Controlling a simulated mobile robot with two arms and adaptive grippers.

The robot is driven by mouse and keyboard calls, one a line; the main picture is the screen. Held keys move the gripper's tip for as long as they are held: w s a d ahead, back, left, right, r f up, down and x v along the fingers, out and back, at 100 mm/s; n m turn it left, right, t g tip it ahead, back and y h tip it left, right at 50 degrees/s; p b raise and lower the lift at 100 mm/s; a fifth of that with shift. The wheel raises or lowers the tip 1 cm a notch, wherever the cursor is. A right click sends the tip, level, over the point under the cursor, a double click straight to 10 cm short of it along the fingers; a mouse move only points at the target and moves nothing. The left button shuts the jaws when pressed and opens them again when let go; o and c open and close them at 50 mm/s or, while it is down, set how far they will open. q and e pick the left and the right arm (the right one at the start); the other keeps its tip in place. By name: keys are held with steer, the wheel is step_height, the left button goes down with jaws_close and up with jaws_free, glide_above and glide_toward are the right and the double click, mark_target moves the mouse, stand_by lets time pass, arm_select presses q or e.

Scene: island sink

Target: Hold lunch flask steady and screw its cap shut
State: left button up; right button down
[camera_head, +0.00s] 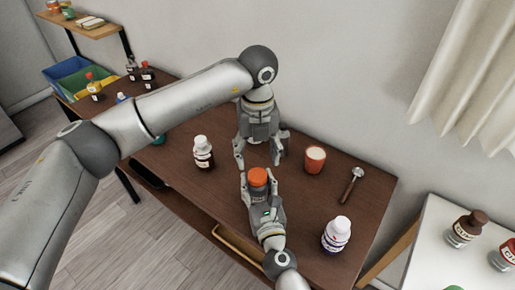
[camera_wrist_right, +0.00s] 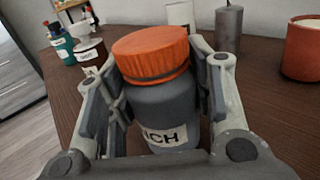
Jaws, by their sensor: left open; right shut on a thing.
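The lunch flask (camera_wrist_right: 165,108) is dark grey with a white label and stands upright. Its orange cap (camera_wrist_right: 152,55) sits on top, with a dark band showing under its rim; I cannot tell how tight it is. In the head view the cap (camera_head: 258,176) hides most of the flask. My right gripper (camera_wrist_right: 160,78) is shut on the flask body, one finger on each side below the cap. My left gripper (camera_head: 260,158) is open and empty, pointing down, just beyond and above the cap, apart from it.
A white-capped brown bottle (camera_head: 203,153) stands left of the flask. An orange-red cup (camera_head: 315,160) and a spoon-like tool (camera_head: 351,186) are to the right. Bottles and bins (camera_head: 72,78) are at the far left.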

mark_target(257, 174)
arm_select(q)
step_height(257, 174, down, 7)
steer(key=shift+r, duration=0.15)
steer(key=shift+c, duration=0.2)
steer(key=c, duration=1)
steer(key=o, duration=1.1)
steer(key=shift+r, duration=2.3)
steer(key=shift+c, duration=0.3)
